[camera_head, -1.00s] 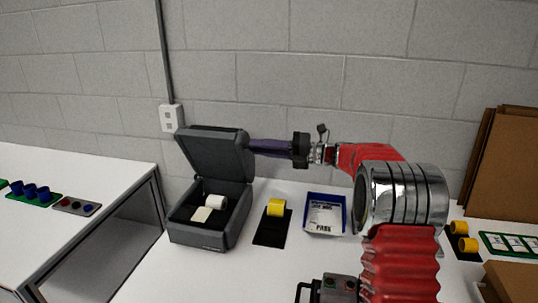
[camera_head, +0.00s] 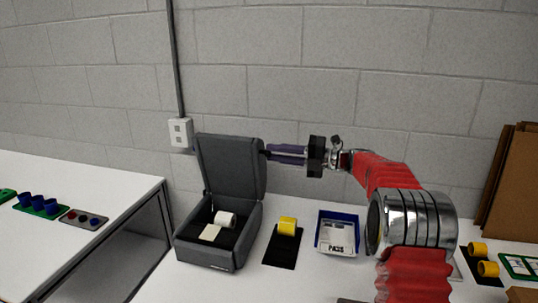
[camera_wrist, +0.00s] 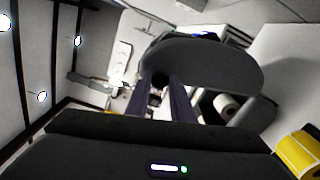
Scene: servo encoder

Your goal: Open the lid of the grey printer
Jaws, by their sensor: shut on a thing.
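The grey printer (camera_head: 207,251) stands on the white table with its lid (camera_head: 230,168) raised, tilted back close to upright. A white roll (camera_head: 225,219) and a pale label piece (camera_head: 210,233) show inside its open body. My gripper (camera_head: 268,153) reaches in from the right, with its purple fingers at the lid's right edge. In the wrist view, the fingers (camera_wrist: 160,85) are close together on a small dark part at the lid (camera_wrist: 205,65). The exact contact is partly hidden by the lid. The white roll (camera_wrist: 226,104) also shows beside the lid there.
A yellow roll (camera_head: 287,226) on a black mat (camera_head: 281,250) and a blue tray (camera_head: 322,243) with a PASS card stand right of the printer. Cardboard (camera_head: 511,185) leans at the far right. A wall outlet (camera_head: 180,132) is behind. Another table (camera_head: 70,240) is at left.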

